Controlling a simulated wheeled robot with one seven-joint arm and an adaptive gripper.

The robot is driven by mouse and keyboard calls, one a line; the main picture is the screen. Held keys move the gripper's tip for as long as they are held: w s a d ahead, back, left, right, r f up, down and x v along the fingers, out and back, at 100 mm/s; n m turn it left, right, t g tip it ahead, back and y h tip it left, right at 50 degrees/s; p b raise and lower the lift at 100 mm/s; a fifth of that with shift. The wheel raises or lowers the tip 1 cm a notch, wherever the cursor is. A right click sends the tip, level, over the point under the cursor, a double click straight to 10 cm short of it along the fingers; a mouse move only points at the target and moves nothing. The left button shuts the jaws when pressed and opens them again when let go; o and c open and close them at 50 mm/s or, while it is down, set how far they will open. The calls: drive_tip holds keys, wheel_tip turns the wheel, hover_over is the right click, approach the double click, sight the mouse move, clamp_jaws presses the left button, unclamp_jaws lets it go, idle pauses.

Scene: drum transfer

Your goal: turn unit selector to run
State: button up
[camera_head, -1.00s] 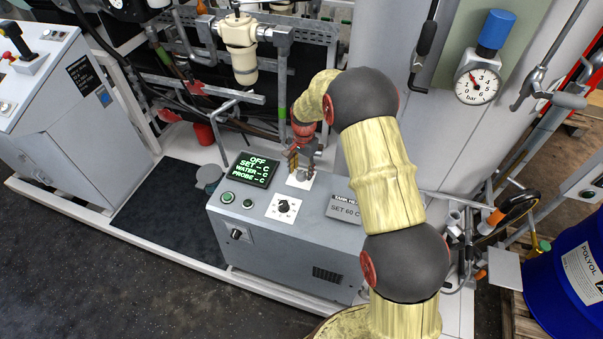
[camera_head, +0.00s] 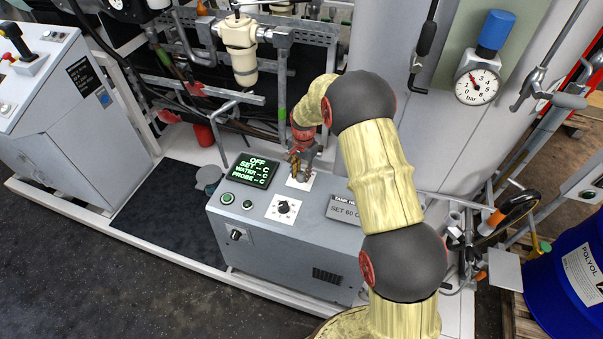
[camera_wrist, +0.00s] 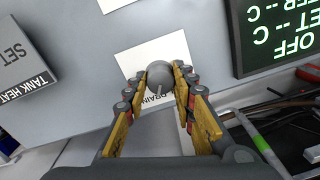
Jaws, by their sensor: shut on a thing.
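A round grey selector knob (camera_wrist: 160,74) stands on a white plate (camera_wrist: 134,62) on top of the grey unit. In the wrist view the plate's visible lettering reads "DRAIN"; the fingers hide the rest. My gripper (camera_wrist: 160,82) is shut on this knob, one finger on each side. In the head view my gripper (camera_head: 297,168) is at the plate on the cabinet's back edge, and hides the knob. The unit's display (camera_head: 252,170) reads OFF, with SET, WATER and PROBE lines showing dashes. The same display (camera_wrist: 280,30) appears upside down in the wrist view.
A black dial (camera_head: 283,207) on a white plate and two green buttons (camera_head: 227,198) lie in front of the gripper. A "SET 60 C" sign (camera_head: 344,208) stands to the right. Pipes and a cream filter housing (camera_head: 240,48) are behind.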

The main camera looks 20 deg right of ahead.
drive_tip(key=c, duration=0.3)
drive_tip(key=shift+n, duration=0.3)
drive_tip(key=n+p, duration=0.1)
drive_tip(key=n, duration=0.3)
drive_tip(key=shift+n, duration=0.4)
drive_tip(key=n, duration=0.6)
drive_tip(key=shift+w+p, duration=0.1)
drive_tip(key=shift+p, duration=0.2)
drive_tip(key=shift+n, duration=0.4)
drive_tip(key=o, duration=1.1)
drive_tip(key=shift+r, duration=0.1)
